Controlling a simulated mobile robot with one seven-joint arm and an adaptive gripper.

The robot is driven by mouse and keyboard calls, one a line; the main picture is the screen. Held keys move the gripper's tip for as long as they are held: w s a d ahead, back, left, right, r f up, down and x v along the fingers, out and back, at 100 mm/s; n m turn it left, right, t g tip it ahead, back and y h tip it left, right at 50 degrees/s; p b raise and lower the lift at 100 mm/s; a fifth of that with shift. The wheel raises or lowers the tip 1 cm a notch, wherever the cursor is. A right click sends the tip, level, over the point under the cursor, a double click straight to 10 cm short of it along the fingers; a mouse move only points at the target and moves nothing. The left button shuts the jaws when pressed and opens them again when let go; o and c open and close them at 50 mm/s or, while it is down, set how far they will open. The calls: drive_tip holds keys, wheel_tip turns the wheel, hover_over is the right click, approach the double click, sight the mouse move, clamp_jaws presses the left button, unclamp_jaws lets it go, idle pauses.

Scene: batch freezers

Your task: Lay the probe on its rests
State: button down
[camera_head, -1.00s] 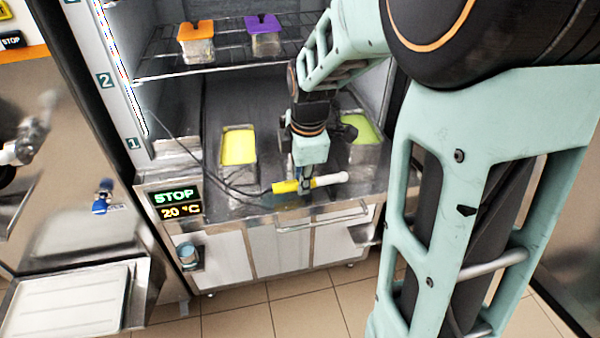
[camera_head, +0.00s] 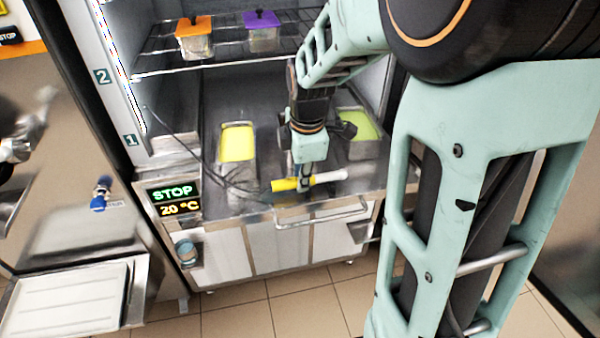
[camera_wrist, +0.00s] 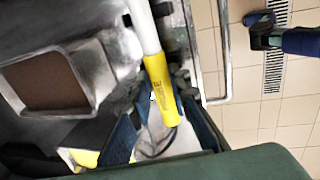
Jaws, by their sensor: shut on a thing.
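The probe has a yellow handle (camera_head: 284,185) and a white rod (camera_head: 329,177). It lies crosswise in the head view, near the front edge of the steel cabinet floor. In the wrist view the yellow handle (camera_wrist: 161,88) passes between my blue fingers (camera_wrist: 158,106), and the white rod (camera_wrist: 143,27) runs up out of the picture. A dark cable (camera_head: 222,182) loops left of the handle. I cannot make out the rests clearly, nor whether the probe touches them.
A yellow-filled pan (camera_head: 252,176) stands behind the probe to the left, a green-filled pan (camera_head: 368,150) to the right. Orange-lidded (camera_head: 196,47) and purple-lidded (camera_head: 263,41) tubs sit on the wire shelf above. A towel bar (camera_head: 322,217) juts out below the front edge.

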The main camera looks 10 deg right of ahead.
drive_tip(key=shift+s+f+b, duration=0.4)
drive_tip(key=shift+f+b, duration=0.05)
drive_tip(key=shift+f, duration=0.3)
drive_tip(key=c, duration=2)
unclamp_jaws()
drive_tip(key=shift+c, duration=0.2)
drive_tip(key=o, duration=0.3)
drive_tip(key=shift+w+f, duration=0.1)
drive_tip(key=shift+w, duration=0.1)
drive_tip(key=r, duration=0.4)
drive_tip(key=s+r, duration=0.1)
drive_tip(key=r, duration=0.3)
drive_tip(key=s+r, duration=0.1)
drive_tip(key=r, duration=0.3)
drive_tip(key=shift+r, duration=0.1)
